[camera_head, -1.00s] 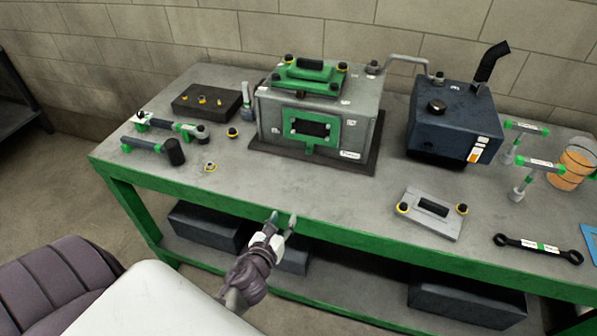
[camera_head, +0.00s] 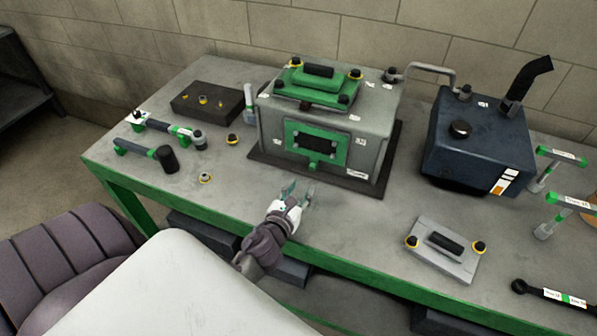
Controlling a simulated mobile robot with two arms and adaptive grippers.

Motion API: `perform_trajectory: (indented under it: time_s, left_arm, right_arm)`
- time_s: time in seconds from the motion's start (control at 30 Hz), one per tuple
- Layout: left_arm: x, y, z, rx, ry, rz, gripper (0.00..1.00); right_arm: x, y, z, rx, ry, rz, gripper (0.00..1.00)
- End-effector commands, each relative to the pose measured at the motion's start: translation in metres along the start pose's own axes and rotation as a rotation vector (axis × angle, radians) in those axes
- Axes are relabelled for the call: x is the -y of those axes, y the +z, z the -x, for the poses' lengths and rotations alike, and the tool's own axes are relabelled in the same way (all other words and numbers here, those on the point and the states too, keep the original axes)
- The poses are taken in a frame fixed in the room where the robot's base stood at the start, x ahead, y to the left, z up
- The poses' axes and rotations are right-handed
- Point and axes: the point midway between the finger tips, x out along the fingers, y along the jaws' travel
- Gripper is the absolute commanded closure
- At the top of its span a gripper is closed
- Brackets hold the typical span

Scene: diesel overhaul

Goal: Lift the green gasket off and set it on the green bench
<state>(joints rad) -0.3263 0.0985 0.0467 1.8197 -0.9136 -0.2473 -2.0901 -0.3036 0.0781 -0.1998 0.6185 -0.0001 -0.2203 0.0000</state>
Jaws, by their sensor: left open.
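The green gasket (camera_head: 337,152) is a flat green frame around a dark rectangular opening, on the front face of the grey engine block (camera_head: 378,140). A small green tab hangs from its lower edge. My left gripper (camera_head: 298,191) is open and empty, in front of the block and below the gasket, apart from it. The green bench (camera_head: 222,216) has a grey top and a green front edge; the block stands on it. My right gripper is not in view.
A green cover (camera_head: 292,92) with a black handle sits on the block. A grey plate with a handle (camera_head: 455,262) lies front right. A dark blue tank (camera_head: 478,150) stands right. Tools (camera_head: 145,150) and a dark tray (camera_head: 190,112) are left. The front middle of the bench is mostly clear.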

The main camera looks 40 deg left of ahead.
Motion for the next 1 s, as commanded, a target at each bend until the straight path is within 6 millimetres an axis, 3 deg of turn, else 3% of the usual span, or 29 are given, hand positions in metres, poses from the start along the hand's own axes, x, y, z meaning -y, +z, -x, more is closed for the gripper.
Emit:
perform_trajectory:
  time_s: [0.17,0.5,1.0]
  left_arm:
    - [0.000,0.006,-0.023,0.002,0.000,-0.001,0.58]
    - [0.000,0.013,-0.058,0.001,0.000,-0.002,0.58]
    - [0.000,0.015,-0.070,0.000,0.000,0.001,0.58]
  right_arm:
    - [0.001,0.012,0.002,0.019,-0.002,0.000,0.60]
    - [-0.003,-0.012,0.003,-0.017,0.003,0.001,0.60]
    - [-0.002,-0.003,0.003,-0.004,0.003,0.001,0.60]
